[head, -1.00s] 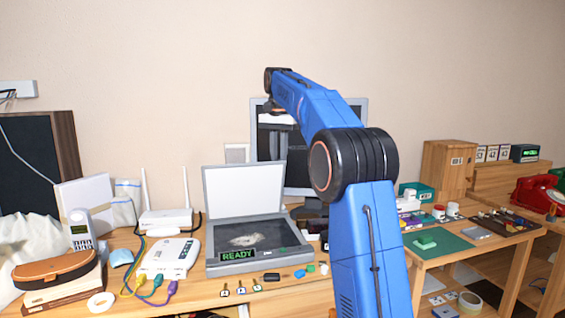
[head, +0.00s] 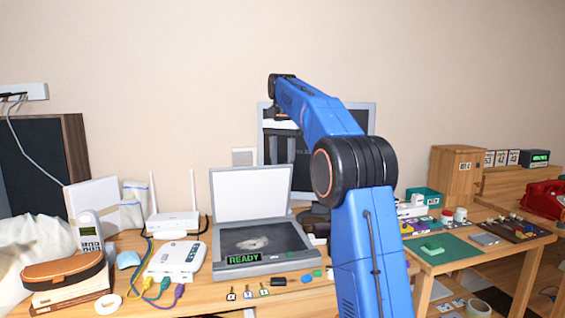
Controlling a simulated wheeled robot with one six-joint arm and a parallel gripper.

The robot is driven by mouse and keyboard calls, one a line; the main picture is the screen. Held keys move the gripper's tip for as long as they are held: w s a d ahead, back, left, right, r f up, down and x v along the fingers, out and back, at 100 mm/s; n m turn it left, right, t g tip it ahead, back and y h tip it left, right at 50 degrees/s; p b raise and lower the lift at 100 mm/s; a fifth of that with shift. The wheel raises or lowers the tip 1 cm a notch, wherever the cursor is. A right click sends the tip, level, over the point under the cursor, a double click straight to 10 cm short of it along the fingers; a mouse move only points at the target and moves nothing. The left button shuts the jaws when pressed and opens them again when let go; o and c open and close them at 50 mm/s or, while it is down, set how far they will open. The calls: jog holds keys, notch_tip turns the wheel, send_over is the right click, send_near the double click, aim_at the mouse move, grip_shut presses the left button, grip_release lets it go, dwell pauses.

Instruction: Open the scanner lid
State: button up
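The scanner (head: 235,262) stands on the wooden desk, left of my arm, with a green READY display on its front. Its lid (head: 251,194) is raised and stands about upright at the back, white inner face toward me. The dark scanner bed (head: 262,240) is uncovered, with a pale smudge-like patch on it. My blue arm rises at the right of the scanner and reaches back toward the monitor. The arm's far end is up in front of the monitor, apart from the lid in the picture. My gripper's fingers cannot be made out.
A monitor (head: 365,117) stands behind my arm. A white router (head: 172,222) and a white box with coloured cables (head: 177,260) stand left of the scanner. Small keys and plugs (head: 279,282) lie before it. A side table with a green mat (head: 447,252) is at right.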

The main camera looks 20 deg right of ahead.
jog(key=shift+d+f, duration=0.15)
jog(key=shift+f, duration=0.35)
jog(key=shift+s, duration=0.4)
jog(key=s+a+f, duration=0.1)
jog(key=s+f, duration=0.4)
jog(key=s, duration=0.1)
jog(key=s+a+f, duration=0.1)
jog(key=s+f, duration=0.4)
jog(key=s, duration=0.1)
jog(key=s+a+f, duration=0.1)
jog(key=s+f, duration=0.4)
jog(key=shift+s+a+f, duration=0.2)
jog(key=shift+s+a, duration=0.15)
jog(key=shift+s, duration=0.05)
notch_tip(320, 180, up, 17)
jog(key=s+a+f+n+t, duration=0.1)
jog(key=s+a+f+n, duration=0.3)
jog(key=s+f, duration=0.4)
jog(key=shift+s+a+t, duration=0.4)
jog(key=shift+s+a, duration=0.05)
jog(key=shift+s, duration=1.35)
